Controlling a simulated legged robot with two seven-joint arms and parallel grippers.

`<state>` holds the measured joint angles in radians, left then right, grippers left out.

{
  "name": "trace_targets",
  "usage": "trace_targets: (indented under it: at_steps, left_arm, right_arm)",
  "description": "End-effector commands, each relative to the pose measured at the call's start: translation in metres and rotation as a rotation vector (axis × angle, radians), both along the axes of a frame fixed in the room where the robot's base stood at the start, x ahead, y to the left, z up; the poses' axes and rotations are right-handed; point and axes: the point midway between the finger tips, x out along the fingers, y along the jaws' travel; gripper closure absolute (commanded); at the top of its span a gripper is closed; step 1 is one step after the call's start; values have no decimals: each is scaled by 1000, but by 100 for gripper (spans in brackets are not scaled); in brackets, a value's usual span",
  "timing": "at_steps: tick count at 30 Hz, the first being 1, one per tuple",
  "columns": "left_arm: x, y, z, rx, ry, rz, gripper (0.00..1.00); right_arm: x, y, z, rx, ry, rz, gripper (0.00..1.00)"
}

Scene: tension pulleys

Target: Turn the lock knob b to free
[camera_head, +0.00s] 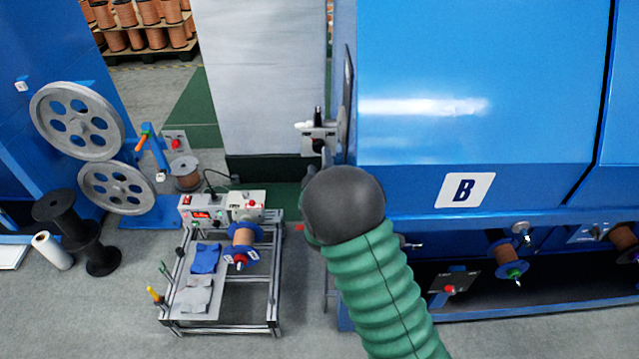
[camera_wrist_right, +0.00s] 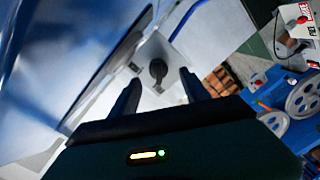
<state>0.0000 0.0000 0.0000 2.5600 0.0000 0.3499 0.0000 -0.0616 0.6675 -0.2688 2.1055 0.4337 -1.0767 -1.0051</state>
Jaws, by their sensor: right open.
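In the right wrist view a black lock knob (camera_wrist_right: 158,70) stands on a pale plate (camera_wrist_right: 150,50) on the blue machine. My right gripper (camera_wrist_right: 160,82) is open, with one dark finger on each side of the knob in the picture. I cannot tell whether the fingers touch it or how far off it is. In the head view my green-sleeved right arm (camera_head: 375,275) reaches in front of machine B, and its dark rounded end hides the gripper's fingers. A small plate with a dark knob (camera_head: 318,145) shows just above it, at the machine's left edge. My left gripper is not in view.
The blue machine marked B (camera_head: 460,110) fills the right. A low frame bench (camera_head: 222,290) with a copper spool (camera_head: 242,235) stands left of my arm. Grey pulley wheels (camera_head: 78,122) and black reels (camera_head: 85,235) are at the left.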

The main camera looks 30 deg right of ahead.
Motion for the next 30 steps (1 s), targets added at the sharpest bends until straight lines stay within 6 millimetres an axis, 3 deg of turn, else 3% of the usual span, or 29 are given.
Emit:
trace_targets:
  at_steps: [6,12,30]
  left_arm:
    - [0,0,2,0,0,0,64]
    - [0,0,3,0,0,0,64]
    - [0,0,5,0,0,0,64]
  right_arm:
    - [-55,35,4,2,4,3,45]
    - [-88,56,6,2,4,2,45]
    - [-95,61,6,24,11,6,45]
